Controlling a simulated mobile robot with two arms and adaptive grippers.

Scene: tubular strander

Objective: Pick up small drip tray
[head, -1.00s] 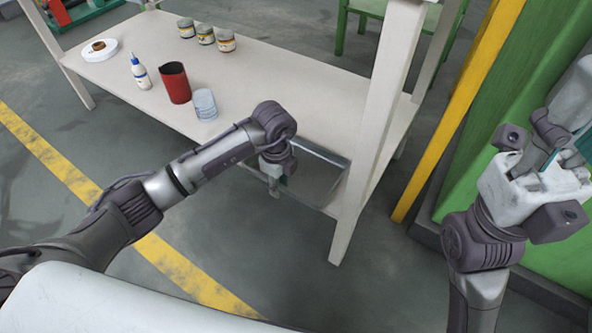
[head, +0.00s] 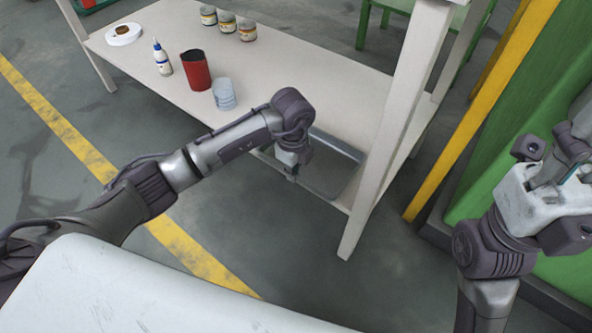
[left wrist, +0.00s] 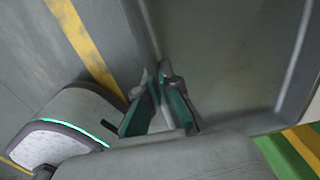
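The small drip tray (head: 345,178) is a shallow grey metal tray with a raised rim. It lies at the front right part of the low cream shelf, partly hidden behind my left arm in the head view. In the left wrist view the tray (left wrist: 225,60) fills the upper right. My left gripper (head: 291,175) is at the tray's near left edge. In the left wrist view its green-padded fingers (left wrist: 158,78) are close together at the tips, with the tray's rim between them. My right gripper (head: 572,172) is at the right, away from the tray; its fingers are not clear.
On the shelf (head: 285,75) stand a red container (head: 196,72), a clear cup (head: 224,94), a white bottle (head: 162,60) and several jars (head: 228,22). A cream leg (head: 388,130) stands just right of the tray. A yellow post (head: 480,110) and green machine are farther right.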

